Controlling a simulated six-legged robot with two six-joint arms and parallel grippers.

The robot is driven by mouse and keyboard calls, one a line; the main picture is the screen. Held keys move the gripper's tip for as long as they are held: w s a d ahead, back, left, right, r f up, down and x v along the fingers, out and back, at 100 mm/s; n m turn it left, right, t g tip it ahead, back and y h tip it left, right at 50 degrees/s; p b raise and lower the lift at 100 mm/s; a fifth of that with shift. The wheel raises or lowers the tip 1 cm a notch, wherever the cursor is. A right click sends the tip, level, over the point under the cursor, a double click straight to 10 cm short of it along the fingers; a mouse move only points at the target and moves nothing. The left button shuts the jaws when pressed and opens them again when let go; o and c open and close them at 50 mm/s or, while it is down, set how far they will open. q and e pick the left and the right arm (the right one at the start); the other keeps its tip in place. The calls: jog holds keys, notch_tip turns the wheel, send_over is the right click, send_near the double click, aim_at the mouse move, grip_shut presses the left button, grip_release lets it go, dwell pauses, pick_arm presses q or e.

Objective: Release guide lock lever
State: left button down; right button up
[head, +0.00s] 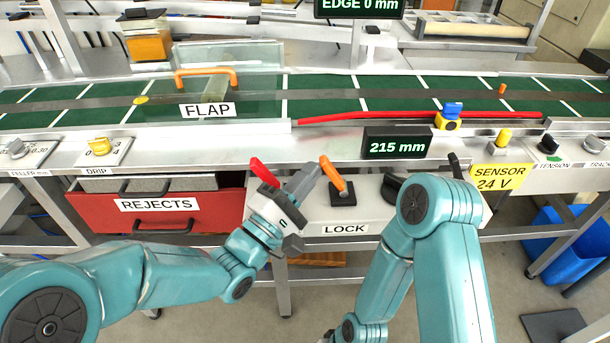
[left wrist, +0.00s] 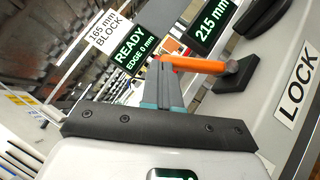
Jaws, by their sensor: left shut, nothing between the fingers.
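The lock lever (head: 333,174) is an orange handle on a dark square base (head: 343,194), above the LOCK label (head: 345,229) on the pale front panel. It stands tilted, its free end up and to the left. My left gripper (head: 308,174) is shut and empty, just left of the lever. In the left wrist view the lever (left wrist: 195,65) lies across the picture at the tips of my closed fingers (left wrist: 160,72); I cannot tell whether they touch. My right arm shows at the lower right, but its gripper is out of view.
A red handle (head: 264,172) shows just left of my left gripper. A black knob (head: 393,187) is right of the lever, below the 215 mm display (head: 397,143). The red REJECTS drawer (head: 162,215) is left. The green conveyor (head: 330,92) runs behind.

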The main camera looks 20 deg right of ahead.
pick_arm(q)
jog(key=shift+d+r+m, duration=0.1)
jog(key=shift+r+m, duration=0.15)
jog(key=shift+m, duration=0.05)
jog(key=s+d+r+m+g+y+p, duration=0.2)
jog(key=d+m+g+y+p, duration=0.1)
jog(key=d+m+y+p, duration=0.3)
jog(key=shift+s+d+r+m+g+p, duration=0.15)
jog(key=shift+d+r+m+g+p, duration=0.35)
jog(key=shift+d+p, duration=0.6)
jog(key=shift+d+f, duration=0.1)
jog(key=shift+f, duration=0.05)
jog(key=shift+s, duration=0.1)
dwell(0.3)
